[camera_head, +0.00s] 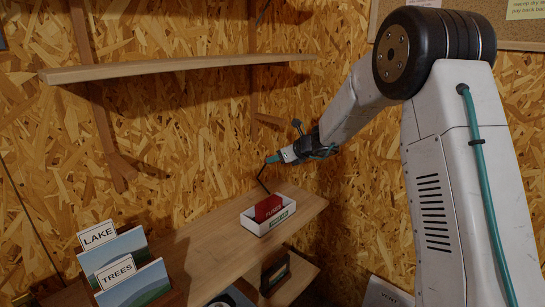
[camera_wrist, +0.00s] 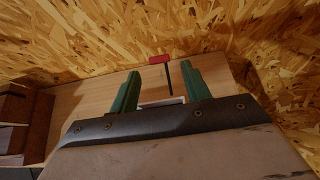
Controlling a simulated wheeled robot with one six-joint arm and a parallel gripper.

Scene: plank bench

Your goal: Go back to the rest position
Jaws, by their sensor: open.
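My gripper (camera_head: 270,160) is at the end of my arm, above the far end of the plank bench (camera_head: 225,250). It also shows in the wrist view (camera_wrist: 162,78), its two green fingers spread apart with nothing gripped between them. A white box (camera_head: 284,218) with a green label sits on the bench below the gripper, and a red block or card (camera_head: 268,207) with lettering stands in it. In the wrist view, a red piece (camera_wrist: 173,59) and a thin dark upright bar (camera_wrist: 168,79) show beyond the fingers; how they join is unclear.
Picture cards marked LAKE (camera_head: 98,235) and TREES (camera_head: 115,271) stand at the bench's near left. A wooden shelf (camera_head: 170,68) is fixed to the chipboard wall above. A dark object (camera_head: 275,274) lies on a lower shelf. The bench between cards and box is clear.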

